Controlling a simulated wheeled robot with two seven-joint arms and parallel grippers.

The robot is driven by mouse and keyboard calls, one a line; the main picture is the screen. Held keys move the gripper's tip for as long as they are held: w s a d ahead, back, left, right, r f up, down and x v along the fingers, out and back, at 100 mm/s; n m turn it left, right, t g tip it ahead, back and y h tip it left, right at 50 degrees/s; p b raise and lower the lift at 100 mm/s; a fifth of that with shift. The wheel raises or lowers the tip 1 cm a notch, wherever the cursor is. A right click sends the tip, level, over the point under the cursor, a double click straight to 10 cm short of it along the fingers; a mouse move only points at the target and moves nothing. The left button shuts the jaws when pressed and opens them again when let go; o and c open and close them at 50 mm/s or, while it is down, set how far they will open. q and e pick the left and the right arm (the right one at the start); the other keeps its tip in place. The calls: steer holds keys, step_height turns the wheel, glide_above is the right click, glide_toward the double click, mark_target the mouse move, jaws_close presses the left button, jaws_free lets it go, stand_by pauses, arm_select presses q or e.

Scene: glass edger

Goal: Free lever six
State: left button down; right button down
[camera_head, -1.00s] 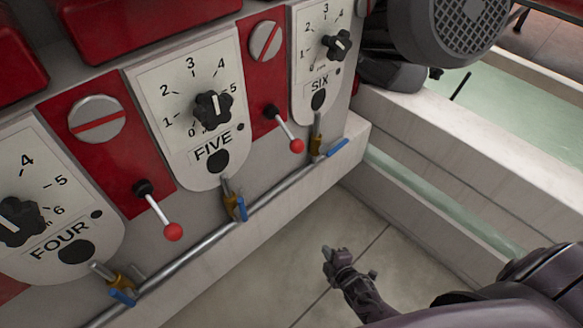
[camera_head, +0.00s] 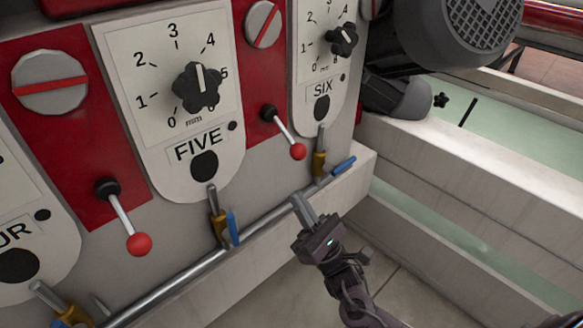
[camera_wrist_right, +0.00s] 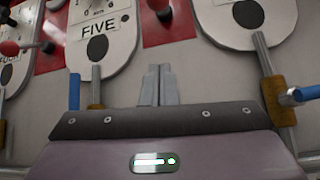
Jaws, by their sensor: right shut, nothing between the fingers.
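The SIX plate (camera_head: 320,60) with its black knob (camera_head: 342,40) is at the upper right of the head view. A lever with a red ball (camera_head: 297,151) juts down and right from a black pivot between the FIVE and SIX plates. A similar lever (camera_head: 137,243) is left of the FIVE plate (camera_head: 175,85). My right gripper (camera_head: 301,204) is shut and empty, below the lever beside SIX and apart from it, in front of the pipe ledge. In the right wrist view its fingers (camera_wrist_right: 157,86) are together between two brass valves. My left gripper is out of view.
A brass valve with a blue handle (camera_head: 343,165) is under SIX; another (camera_head: 232,228) is under FIVE. A pipe (camera_head: 170,285) runs along the ledge. A grey motor (camera_head: 465,35) bulks at upper right. A pale channel (camera_head: 450,165) lies right.

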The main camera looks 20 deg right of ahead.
mark_target(291, 142)
steer(key=shift+r, duration=0.1)
